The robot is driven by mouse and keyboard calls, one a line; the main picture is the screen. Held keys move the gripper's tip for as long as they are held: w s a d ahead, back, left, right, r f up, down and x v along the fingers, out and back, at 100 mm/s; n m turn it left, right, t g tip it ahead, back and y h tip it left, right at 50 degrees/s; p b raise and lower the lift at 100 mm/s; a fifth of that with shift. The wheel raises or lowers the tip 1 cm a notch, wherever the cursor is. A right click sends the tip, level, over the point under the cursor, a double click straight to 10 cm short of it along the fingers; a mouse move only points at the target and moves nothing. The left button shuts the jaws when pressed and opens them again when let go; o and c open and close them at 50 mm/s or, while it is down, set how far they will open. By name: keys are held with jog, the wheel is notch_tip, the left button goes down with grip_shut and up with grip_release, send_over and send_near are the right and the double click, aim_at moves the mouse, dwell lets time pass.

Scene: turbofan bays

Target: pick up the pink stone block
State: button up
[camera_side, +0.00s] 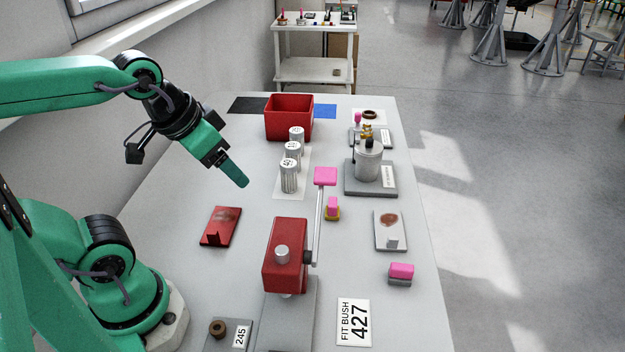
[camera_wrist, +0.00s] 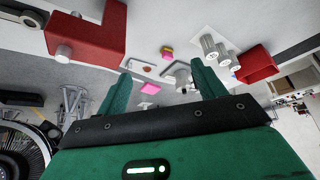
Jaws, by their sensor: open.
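A pink block (camera_side: 401,270) with a grey lower part rests on the table at the right in the side view. A second pink block (camera_side: 332,203) sits on a yellow base near the middle; it also shows in the wrist view (camera_wrist: 167,51). I cannot tell for certain which of them is the stone one. My gripper (camera_side: 238,178) hangs above the table, left of both and well apart from them. It is open and empty. In the wrist view its two green fingers (camera_wrist: 162,82) stand wide apart, with a flat pink shape visible far off between them.
A red press (camera_side: 284,255) with a raised lever and pink handle (camera_side: 325,176) stands between my gripper and the right side. Numbered cylinders (camera_side: 289,177), a red bin (camera_side: 289,117) and a grey-based canister (camera_side: 368,160) stand farther back. A white plate (camera_side: 390,218) lies at right.

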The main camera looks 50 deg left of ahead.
jog(key=m+g, duration=0.5)
jog(key=m, duration=2.3)
send_over(402, 268)
jog(key=f, duration=1.5)
jog(key=shift+s+a+f, duration=0.15)
jog(key=shift+a+f, duration=0.05)
jog(key=shift+a, duration=0.15)
jog(key=shift+d+f+g, duration=0.3)
jog(key=shift+d+f, duration=0.05)
jog(key=shift+f, duration=1.35)
